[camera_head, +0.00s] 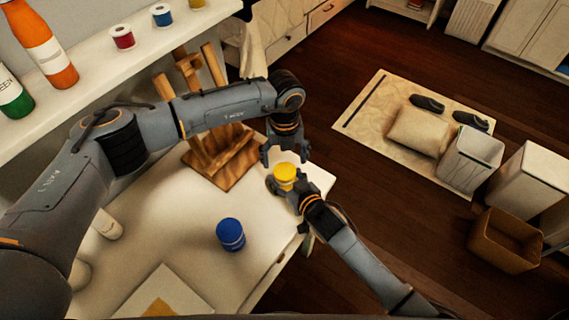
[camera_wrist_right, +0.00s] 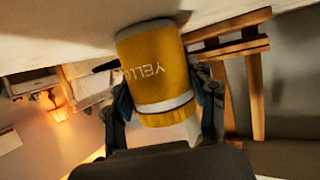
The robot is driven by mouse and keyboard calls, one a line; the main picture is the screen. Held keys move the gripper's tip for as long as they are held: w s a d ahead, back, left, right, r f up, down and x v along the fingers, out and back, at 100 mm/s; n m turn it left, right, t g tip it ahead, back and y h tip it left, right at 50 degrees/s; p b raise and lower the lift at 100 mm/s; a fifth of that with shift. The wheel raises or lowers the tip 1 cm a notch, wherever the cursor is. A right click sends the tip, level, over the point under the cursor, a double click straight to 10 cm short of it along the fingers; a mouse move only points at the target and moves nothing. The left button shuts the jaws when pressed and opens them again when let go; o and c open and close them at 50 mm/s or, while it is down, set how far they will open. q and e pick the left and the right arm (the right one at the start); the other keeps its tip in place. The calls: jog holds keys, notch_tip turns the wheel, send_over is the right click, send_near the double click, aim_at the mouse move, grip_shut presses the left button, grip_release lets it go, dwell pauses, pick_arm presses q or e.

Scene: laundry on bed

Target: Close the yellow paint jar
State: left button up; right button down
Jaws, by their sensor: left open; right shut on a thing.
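The yellow paint jar (camera_head: 286,174) stands near the right edge of the white table. In the right wrist view, which looks upside down, the jar (camera_wrist_right: 152,65) shows its label, a white band and a ribbed yellow lid (camera_wrist_right: 168,115) at its top end. The lid sits on the jar; how tight it is I cannot tell. My right gripper (camera_head: 287,187) is shut around the jar from the side, with a finger on each side in the wrist view (camera_wrist_right: 163,105). My left gripper (camera_head: 286,155) is open, pointing down just above and behind the lid.
A blue jar (camera_head: 230,234) stands on the table (camera_head: 180,230) to the left. A wooden easel (camera_head: 222,158) stands behind, beneath my left arm. The floor lies beyond the table's right edge.

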aim_at(285, 171)
pick_arm(q)
jog(key=shift+r, duration=0.3)
jog(key=shift+c, duration=0.4)
notch_tip(285, 171, up, 4)
jog(key=shift+f, duration=0.25)
jog(key=shift+f, duration=0.15)
jog(key=shift+f, duration=3.9)
